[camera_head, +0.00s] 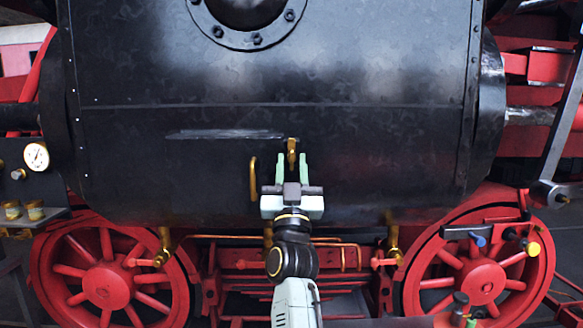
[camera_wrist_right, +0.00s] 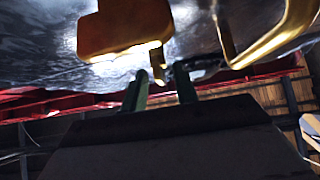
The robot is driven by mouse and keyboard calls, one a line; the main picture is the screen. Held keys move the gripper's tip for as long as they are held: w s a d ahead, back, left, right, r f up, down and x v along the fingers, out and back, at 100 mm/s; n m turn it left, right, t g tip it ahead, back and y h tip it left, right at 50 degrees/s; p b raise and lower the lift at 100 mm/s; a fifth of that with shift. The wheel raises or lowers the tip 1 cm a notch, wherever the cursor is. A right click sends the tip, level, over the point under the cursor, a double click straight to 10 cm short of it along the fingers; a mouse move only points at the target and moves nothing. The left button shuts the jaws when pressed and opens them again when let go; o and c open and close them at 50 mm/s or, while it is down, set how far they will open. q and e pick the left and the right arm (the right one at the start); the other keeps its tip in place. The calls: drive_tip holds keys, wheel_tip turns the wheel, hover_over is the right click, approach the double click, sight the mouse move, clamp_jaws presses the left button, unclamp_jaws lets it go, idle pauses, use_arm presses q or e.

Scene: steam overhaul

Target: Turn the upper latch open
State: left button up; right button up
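In the right wrist view, a brass block (camera_wrist_right: 125,28) has a narrow brass tongue (camera_wrist_right: 158,66) hanging near the gap between the dark green fingertips (camera_wrist_right: 160,78). A clear space shows between the fingers, and I cannot tell whether either touches the brass. My left gripper is not in view.
A curved brass handle (camera_head: 253,180) stands just left of my right gripper; it also shows in the right wrist view (camera_wrist_right: 272,42). The black cylinder (camera_head: 370,80) fills the space above. Red wheels (camera_head: 108,285) and brass valves (camera_head: 392,240) lie below on both sides.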

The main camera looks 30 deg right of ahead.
drive_tip(key=b+v, duration=0.3)
drive_tip(key=v, duration=1)
drive_tip(key=shift+f, duration=0.15)
drive_tip(key=shift+a, duration=0.1)
